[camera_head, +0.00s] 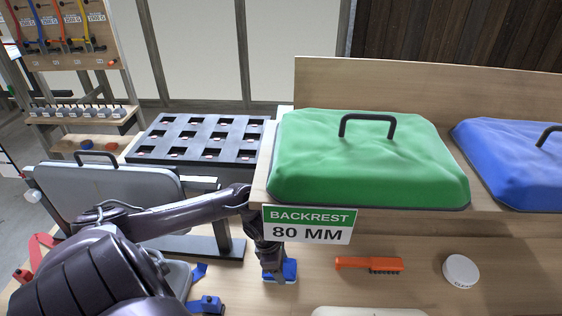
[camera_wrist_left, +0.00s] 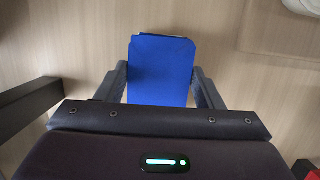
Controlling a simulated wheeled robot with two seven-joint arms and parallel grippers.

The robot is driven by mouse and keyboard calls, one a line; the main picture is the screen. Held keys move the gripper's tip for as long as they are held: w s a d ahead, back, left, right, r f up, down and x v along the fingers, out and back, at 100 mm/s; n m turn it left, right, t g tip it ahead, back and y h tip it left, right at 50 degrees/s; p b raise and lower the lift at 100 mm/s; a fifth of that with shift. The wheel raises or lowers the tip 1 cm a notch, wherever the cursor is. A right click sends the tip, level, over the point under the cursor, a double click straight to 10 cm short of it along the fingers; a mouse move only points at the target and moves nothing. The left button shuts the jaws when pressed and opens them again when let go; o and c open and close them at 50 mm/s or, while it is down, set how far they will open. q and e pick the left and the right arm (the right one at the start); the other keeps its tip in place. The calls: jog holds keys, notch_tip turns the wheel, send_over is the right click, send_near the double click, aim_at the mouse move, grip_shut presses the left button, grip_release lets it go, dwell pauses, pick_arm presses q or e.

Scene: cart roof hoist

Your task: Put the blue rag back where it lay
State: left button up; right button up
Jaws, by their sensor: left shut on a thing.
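The blue rag (camera_head: 290,268) is a small folded blue piece low over the wooden bench, below the front edge of the shelf. My left gripper (camera_head: 278,274) is shut on it. In the left wrist view the rag (camera_wrist_left: 160,62) is a flat blue rectangle between the two dark fingers, with wood behind it. I cannot tell whether it touches the bench. The gripper body hides its near end. My right gripper is not in view.
Above stands a shelf with a green cushion (camera_head: 365,160) and a blue cushion (camera_head: 515,160); its sign (camera_head: 308,225) reads "BACKREST 80 MM". An orange brush (camera_head: 368,264) and a white round lid (camera_head: 460,270) lie on the bench to the right. A grey padded panel (camera_head: 110,190) stands left.

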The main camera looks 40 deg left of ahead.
pick_arm(q)
jog(key=o, duration=0.9)
jog(key=shift+o, duration=0.2)
jog(key=shift+r+p, duration=0.1)
jog(key=shift+p, duration=0.2)
jog(key=p+v, duration=0.2)
jog(key=v, duration=0.2)
jog(key=p+v, duration=0.3)
jog(key=v, duration=0.1)
jog(key=shift+w+a, duration=0.2)
jog(key=shift+w, duration=0.05)
